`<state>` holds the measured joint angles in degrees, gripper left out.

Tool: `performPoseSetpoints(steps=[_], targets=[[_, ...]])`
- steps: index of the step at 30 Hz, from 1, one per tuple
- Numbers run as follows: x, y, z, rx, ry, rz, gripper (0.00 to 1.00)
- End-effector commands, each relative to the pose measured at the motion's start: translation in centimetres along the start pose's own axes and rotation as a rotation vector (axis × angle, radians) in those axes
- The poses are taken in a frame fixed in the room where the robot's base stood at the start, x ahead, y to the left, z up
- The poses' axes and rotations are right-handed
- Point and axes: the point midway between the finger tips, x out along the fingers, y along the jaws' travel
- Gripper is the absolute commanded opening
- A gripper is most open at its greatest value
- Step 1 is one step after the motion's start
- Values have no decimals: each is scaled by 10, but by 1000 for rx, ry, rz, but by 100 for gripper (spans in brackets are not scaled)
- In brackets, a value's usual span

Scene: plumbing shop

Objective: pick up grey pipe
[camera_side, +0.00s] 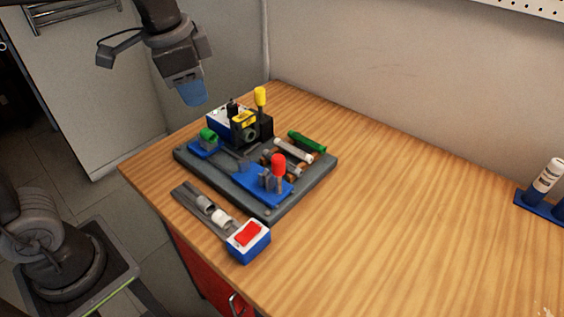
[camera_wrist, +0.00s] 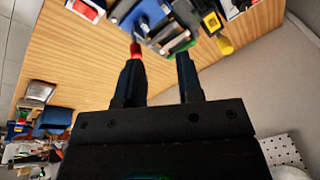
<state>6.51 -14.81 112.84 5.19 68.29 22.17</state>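A pale grey pipe (camera_side: 293,151) lies on brown supports on the dark board (camera_side: 240,190) in the side view, beside a green pipe (camera_side: 307,142). My gripper (camera_side: 193,94) hangs in the air above and behind the board's left side, well apart from the pipe. A bluish part shows at its lower end. In the wrist view its two dark fingers (camera_wrist: 160,55) are spread apart with nothing held between them. The board's parts lie beyond the fingertips there, and I cannot clearly pick out the grey pipe among them.
A red-capped post (camera_side: 278,165), a yellow-capped post (camera_side: 260,97) and a black device (camera_side: 250,130) stand up from the board. A switch box with a red top (camera_side: 248,240) sits in front. A blue holder (camera_side: 540,205) stands far right. The table's middle right is clear.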

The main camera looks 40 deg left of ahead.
Motion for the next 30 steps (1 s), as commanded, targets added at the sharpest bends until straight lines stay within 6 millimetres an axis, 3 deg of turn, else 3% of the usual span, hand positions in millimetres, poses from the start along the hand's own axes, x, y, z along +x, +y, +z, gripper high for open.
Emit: performPoseSetpoints(steps=[1, 8, 15, 22, 30], targets=[[3, -4, -20, 78, -39, 9, 34], [25, -12, -95, 437, -210, 56, 34], [74, 1, -162, 791, -381, 134, 34], [122, 23, -196, 1037, -506, 219, 34], [142, 31, -200, 1119, -548, 252, 34]])
